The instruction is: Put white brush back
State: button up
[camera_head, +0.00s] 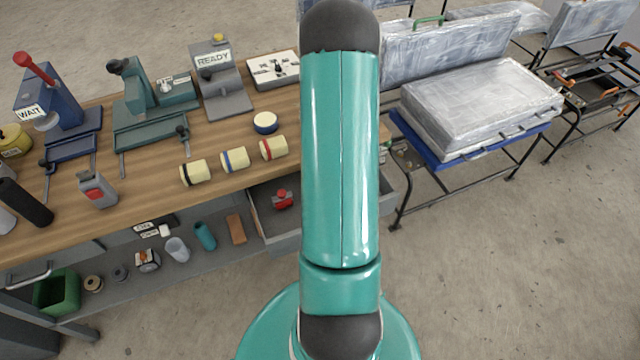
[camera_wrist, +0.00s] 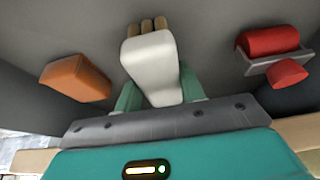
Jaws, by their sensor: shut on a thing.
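In the wrist view, the white brush (camera_wrist: 151,62) is a rounded white block with tan bristle tufts at its far end. The green fingers of my gripper (camera_wrist: 160,90) are closed on its two sides. The bristles point away from me, over a grey surface; I cannot tell if they touch it. In the head view my own arm covers the gripper and the brush.
An open grey drawer (camera_head: 287,241) under the bench holds a red-topped item (camera_head: 283,199). In the wrist view, an orange block (camera_wrist: 76,78) lies left of the brush and a red item (camera_wrist: 268,41) right. The wooden bench top (camera_head: 150,203) carries presses and cream cylinders.

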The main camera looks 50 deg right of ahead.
jog(key=o, duration=1.2)
jog(key=v, duration=1.2)
jog(key=shift+w+r, duration=0.1)
jog(key=w+a+r+n+g+h, duration=0.1)
jog(key=w+a+r+n, duration=0.15)
jog(key=a+r, duration=0.55)
jog(key=w+a+r+n+h, duration=0.1)
jog(key=w+a+r+h, duration=0.15)
jog(key=a+r, duration=0.55)
jog(key=s+a+r+n+t+y, duration=0.1)
jog(key=s+a+r+y, duration=0.1)
jog(key=a+r, duration=0.4)
jog(key=s+a+r+n+t+y, duration=0.1)
jog(key=a+r+y, duration=0.3)
jog(key=a, duration=0.7)
jog(key=shift+s+a+r+n+t, duration=0.3)
jog(key=shift+s+r+n, duration=0.1)
jog(key=shift+r, duration=0.6)
